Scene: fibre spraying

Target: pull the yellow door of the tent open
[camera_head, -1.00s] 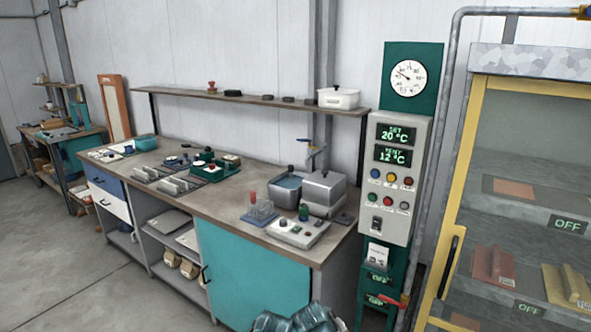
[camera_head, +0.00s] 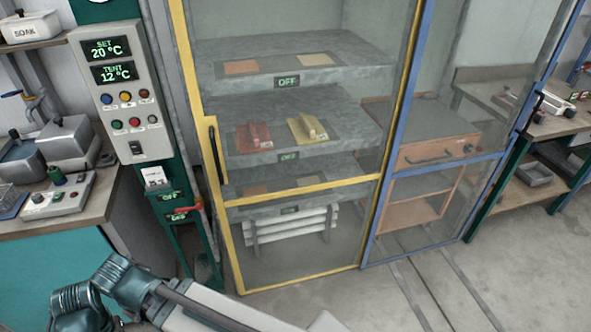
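The tent's yellow door (camera_head: 236,240) stands in the middle of the head view, its yellow frame around a clear pane. It looks shut. Its dark upright handle (camera_head: 216,155) is on the left side of the frame. A blue-framed door (camera_head: 374,216) adjoins it on the right. Behind the yellow door are grey shelves with a red block (camera_head: 253,137) and a yellow block (camera_head: 307,128). One of my arms reaches in along the bottom edge, below and in front of the yellow door, apart from the handle. Neither gripper's fingers show.
A control panel (camera_head: 122,88) with displays and buttons stands left of the yellow door, with a red-handled valve (camera_head: 187,209) below it. A workbench (camera_head: 98,200) is at the left. Floor (camera_head: 415,290) is clear at the lower right, with dark track lines.

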